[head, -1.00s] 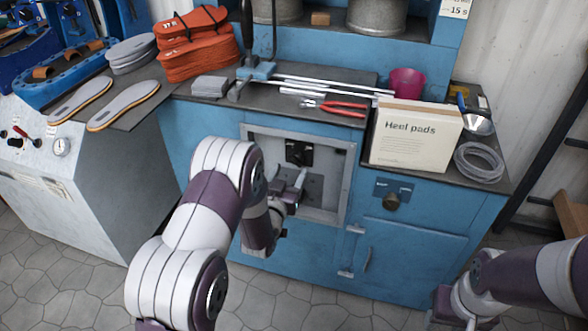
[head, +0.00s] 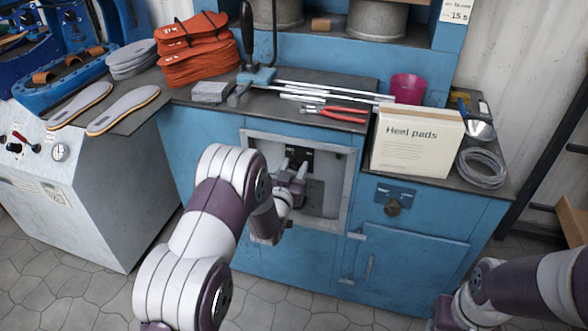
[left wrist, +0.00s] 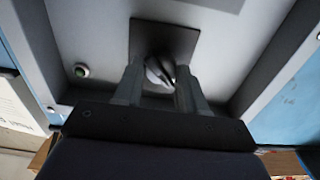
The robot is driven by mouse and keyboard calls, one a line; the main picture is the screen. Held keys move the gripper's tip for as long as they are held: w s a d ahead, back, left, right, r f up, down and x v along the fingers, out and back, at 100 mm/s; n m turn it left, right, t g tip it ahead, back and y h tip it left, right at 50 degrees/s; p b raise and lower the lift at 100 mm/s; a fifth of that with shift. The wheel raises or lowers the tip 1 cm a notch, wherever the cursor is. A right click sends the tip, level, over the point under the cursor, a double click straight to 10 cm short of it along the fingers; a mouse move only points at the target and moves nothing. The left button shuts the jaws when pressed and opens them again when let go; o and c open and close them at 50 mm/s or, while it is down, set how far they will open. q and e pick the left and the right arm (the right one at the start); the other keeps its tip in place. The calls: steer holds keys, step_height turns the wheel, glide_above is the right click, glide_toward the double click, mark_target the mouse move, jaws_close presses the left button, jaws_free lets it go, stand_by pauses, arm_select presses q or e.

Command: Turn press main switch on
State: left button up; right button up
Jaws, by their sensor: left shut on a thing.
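The main switch (left wrist: 158,70) is a rotary knob on a dark square plate (left wrist: 180,38), inside a recessed box in the blue machine's front. In the head view its black plate (head: 303,151) shows behind my left fingers. My left gripper (head: 299,167) reaches into the box and is shut on the knob. In the left wrist view the two fingers (left wrist: 158,88) stand on either side of the knob, which shows a light mark. The knob's exact angle is hard to tell. Only part of my right arm shows at the lower right; its gripper is out of view.
The recess has a light metal frame (head: 350,190) around it. A small round green button or lamp (left wrist: 80,71) sits beside the switch plate. Above are a Heel pads box (head: 418,143), red pliers (head: 340,113) and a coiled hose (head: 482,168).

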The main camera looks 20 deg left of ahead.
arm_select(q)
steer(key=m, duration=0.4)
steer(key=shift+d+f+m+b, duration=0.1)
steer(key=shift+d+m+b, duration=0.05)
steer(key=shift+m+b, duration=0.15)
steer(key=m, duration=0.4)
steer(key=shift+m+b, duration=0.3)
steer(key=m, duration=0.4)
steer(key=shift+d+f+b, duration=0.1)
steer(key=shift+f+b, duration=0.1)
steer(key=shift+b, duration=0.1)
steer(key=shift+m, duration=2.2)
steer(key=shift+f, duration=0.1)
steer(key=o, duration=1)
steer(key=shift+s, duration=0.1)
